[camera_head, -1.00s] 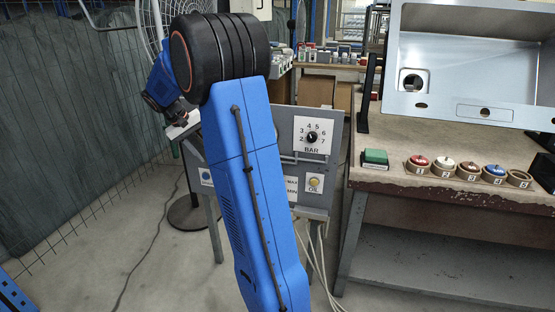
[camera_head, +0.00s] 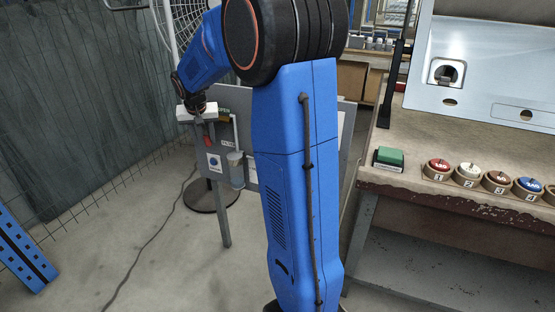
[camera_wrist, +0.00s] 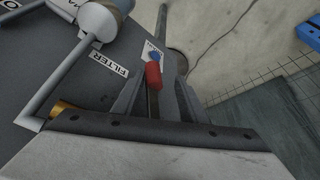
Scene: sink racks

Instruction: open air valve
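A red valve handle (camera_wrist: 153,75) shows at the centre of the wrist view, between the fingers of my gripper (camera_wrist: 154,92). The fingers stand apart on either side of it; I cannot tell whether either touches it. In the head view, my gripper (camera_head: 203,128) is at the upper left of the grey panel (camera_head: 222,188), beside the small red handle (camera_head: 210,142). An "OPEN" label is partly visible there.
A filter unit (camera_head: 236,168) with pipework is close to the right of the handle. A blue knob (camera_head: 214,162) on a white plate lies below it. A workbench (camera_head: 425,190) with a green box (camera_head: 388,158) and numbered buttons stands at right. Wire fencing is at left.

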